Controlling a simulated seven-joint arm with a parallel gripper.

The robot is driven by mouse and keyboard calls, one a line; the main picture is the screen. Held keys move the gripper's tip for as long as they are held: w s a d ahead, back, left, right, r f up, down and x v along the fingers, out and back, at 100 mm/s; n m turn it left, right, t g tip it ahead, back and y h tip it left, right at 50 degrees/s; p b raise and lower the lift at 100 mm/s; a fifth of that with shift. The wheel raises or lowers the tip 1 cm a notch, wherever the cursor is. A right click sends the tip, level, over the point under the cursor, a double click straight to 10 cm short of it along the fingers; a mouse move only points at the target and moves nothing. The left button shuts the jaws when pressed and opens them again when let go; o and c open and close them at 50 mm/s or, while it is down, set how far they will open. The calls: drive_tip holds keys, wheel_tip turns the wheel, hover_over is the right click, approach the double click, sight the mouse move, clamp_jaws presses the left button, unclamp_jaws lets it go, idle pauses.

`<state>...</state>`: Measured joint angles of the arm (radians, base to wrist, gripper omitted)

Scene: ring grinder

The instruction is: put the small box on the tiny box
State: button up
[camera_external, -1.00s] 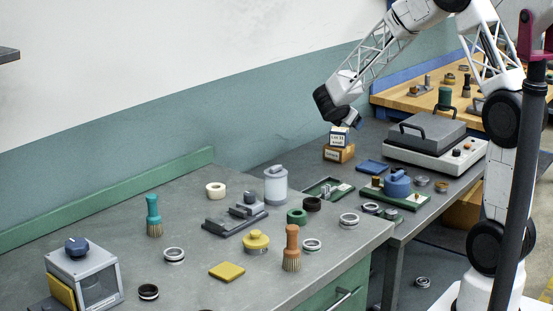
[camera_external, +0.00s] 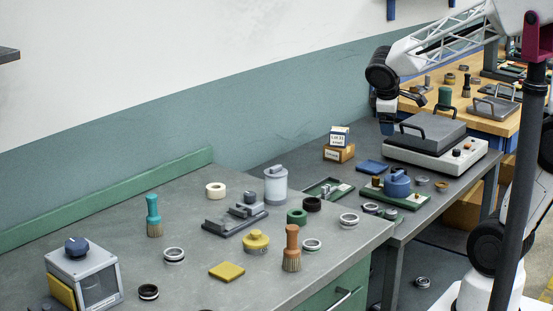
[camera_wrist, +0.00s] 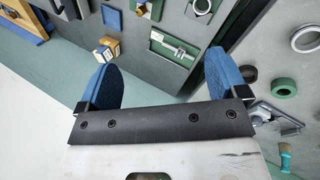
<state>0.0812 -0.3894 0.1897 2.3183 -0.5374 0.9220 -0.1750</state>
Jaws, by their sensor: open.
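A white box with a blue top and printed label (camera_external: 340,134) sits on a brown box with a pale label (camera_external: 338,153), on the grey bench near the wall. I cannot tell from the labels which is called small or tiny. In the wrist view the white box (camera_wrist: 102,54) and the brown box (camera_wrist: 113,44) show near the left finger, the white one resting on the brown. My gripper (camera_external: 387,127) is open and empty, to the right of the stack and apart from it. Its blue fingers (camera_wrist: 160,72) are spread wide in the wrist view.
A blue plate (camera_external: 372,167) lies right of the boxes. A grey-lidded machine with a handle (camera_external: 428,140) stands close by my gripper. A green tray (camera_external: 328,188) and a blue-knobbed fixture (camera_external: 397,184) are in front. The bench left of the boxes is clear.

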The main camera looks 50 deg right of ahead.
drive_tip(key=s+a+m+t+y, duration=0.1)
drive_tip(key=s+a+m+y, duration=0.3)
drive_tip(key=s+a, duration=0.6)
drive_tip(key=s+y, duration=0.1)
drive_tip(key=s, duration=0.2)
drive_tip(key=shift+s+a+r+m, duration=0.2)
drive_tip(key=shift+s+m, duration=0.15)
drive_tip(key=shift+m, duration=0.05)
